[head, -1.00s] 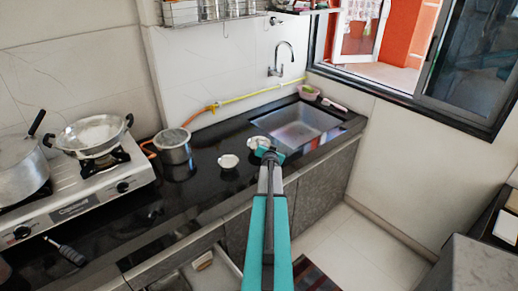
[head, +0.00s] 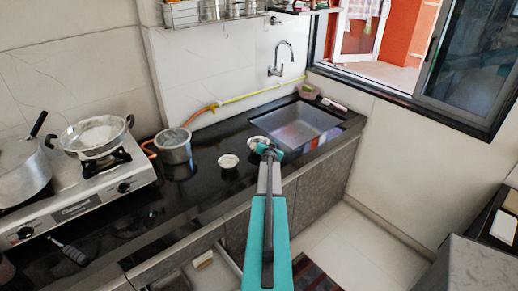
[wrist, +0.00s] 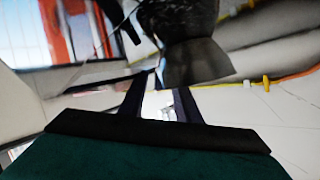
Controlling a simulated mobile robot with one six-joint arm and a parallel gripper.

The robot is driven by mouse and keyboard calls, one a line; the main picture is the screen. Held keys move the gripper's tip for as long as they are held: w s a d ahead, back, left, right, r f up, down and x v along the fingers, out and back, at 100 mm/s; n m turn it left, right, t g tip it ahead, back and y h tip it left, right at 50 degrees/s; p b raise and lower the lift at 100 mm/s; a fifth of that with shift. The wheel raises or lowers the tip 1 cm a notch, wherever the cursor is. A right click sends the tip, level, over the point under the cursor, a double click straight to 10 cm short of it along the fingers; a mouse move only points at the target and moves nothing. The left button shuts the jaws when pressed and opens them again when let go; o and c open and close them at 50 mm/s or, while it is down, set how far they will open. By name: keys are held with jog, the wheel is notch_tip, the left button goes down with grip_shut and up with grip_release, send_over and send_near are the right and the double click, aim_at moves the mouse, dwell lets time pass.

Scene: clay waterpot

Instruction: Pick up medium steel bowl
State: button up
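Two small pale, round bowls stand on the black counter in the head view. One bowl (head: 228,160) is in the clear, left of my gripper. The other bowl (head: 257,142) is partly covered by my gripper (head: 269,151). I cannot tell which is the medium steel bowl. My gripper is close to the second bowl in the picture; contact cannot be told. In the wrist view, my gripper (wrist: 160,92) has its two dark fingers apart with a bright gap between. A blurred dark grey shape (wrist: 188,45) shows beyond them; I cannot tell what it is.
A steel pot (head: 174,148) stands left of the bowls, near the stove (head: 85,195) with its pans. The sink (head: 297,125) lies right behind my gripper. A yellow-orange hose (head: 245,97) runs along the wall below the tap (head: 283,60).

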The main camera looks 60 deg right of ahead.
grip_shut()
jog(key=shift+r, duration=0.1)
dwell(0.4)
jog(key=shift+r+p, duration=0.3)
jog(key=shift+r, duration=1.2)
jog(key=shift+s+a+r, duration=0.15)
jog(key=shift+a+r, duration=0.05)
jog(key=shift+a, duration=0.05)
jog(key=s+a+b, duration=0.1)
jog(key=s+a, duration=0.1)
jog(key=a, duration=0.2)
jog(key=s+a+r+b, duration=0.1)
jog(key=s+a+b, duration=0.1)
jog(key=a, duration=0.3)
jog(key=s+a+b, duration=0.1)
jog(key=s+a, duration=0.1)
jog(key=a, duration=0.3)
jog(key=shift+s+r+b, duration=0.2)
jog(key=shift+r+b, duration=0.05)
jog(key=shift+b, duration=0.15)
